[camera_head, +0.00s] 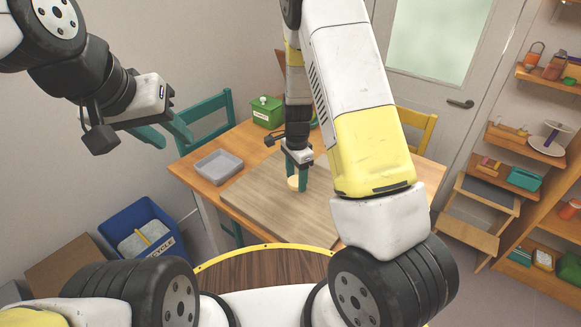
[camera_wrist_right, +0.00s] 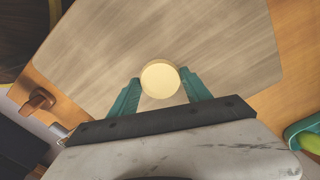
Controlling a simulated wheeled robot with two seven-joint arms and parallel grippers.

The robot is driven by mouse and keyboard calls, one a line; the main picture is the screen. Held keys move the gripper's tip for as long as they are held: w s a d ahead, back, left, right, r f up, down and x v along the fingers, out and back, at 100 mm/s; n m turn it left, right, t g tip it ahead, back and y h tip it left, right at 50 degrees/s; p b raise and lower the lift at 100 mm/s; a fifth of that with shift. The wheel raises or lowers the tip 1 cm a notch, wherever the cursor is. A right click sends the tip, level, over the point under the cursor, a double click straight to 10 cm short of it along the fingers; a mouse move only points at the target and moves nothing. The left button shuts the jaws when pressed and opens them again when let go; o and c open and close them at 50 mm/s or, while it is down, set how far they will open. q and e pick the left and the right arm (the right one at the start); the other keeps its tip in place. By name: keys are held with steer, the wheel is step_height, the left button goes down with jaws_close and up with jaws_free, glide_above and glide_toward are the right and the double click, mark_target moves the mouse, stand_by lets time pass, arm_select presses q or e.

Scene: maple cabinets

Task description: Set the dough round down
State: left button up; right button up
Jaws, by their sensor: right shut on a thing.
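The dough round (camera_wrist_right: 160,79) is a small pale yellow disc between the green fingers of my right gripper (camera_wrist_right: 158,92) in the right wrist view. In the head view my right gripper (camera_head: 298,178) points down over the wooden board, with the dough round (camera_head: 294,183) at its fingertips. I cannot tell whether the dough round touches the board (camera_head: 262,207). My left gripper (camera_head: 170,134) is in the air at the upper left, its green fingers apart and empty.
A grey tray (camera_head: 219,166) sits left of the board on the table. A green box (camera_head: 267,112) stands at the back. A blue recycling bin (camera_head: 143,229) is on the floor at left. Shelves (camera_head: 548,140) line the right wall. The board's front part is bare.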

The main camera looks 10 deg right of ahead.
steer(key=shift+f, duration=1.65)
steer(key=shift+f, duration=0.1)
steer(key=o, duration=1.3)
steer(key=shift+o, duration=0.2)
step_height(320, 180, up, 12)
step_height(320, 180, up, 16)
steer(key=n+t+y, duration=0.3)
steer(key=n, duration=0.3)
glide_above(296, 181)
steer(key=s+d, duration=0.1)
steer(key=s, duration=0.7)
steer(key=s+d+r+n+t, duration=0.1)
steer(key=s+r+n, duration=0.3)
steer(key=s, duration=0.3)
steer(key=s+d+r+n+t, duration=0.1)
steer(key=s+r+n+t, duration=0.1)
steer(key=s+r+n, duration=0.2)
steer(key=shift+s+d+h, duration=0.15)
steer(key=shift+s+h, duration=0.25)
steer(key=shift+s, duration=1.2)
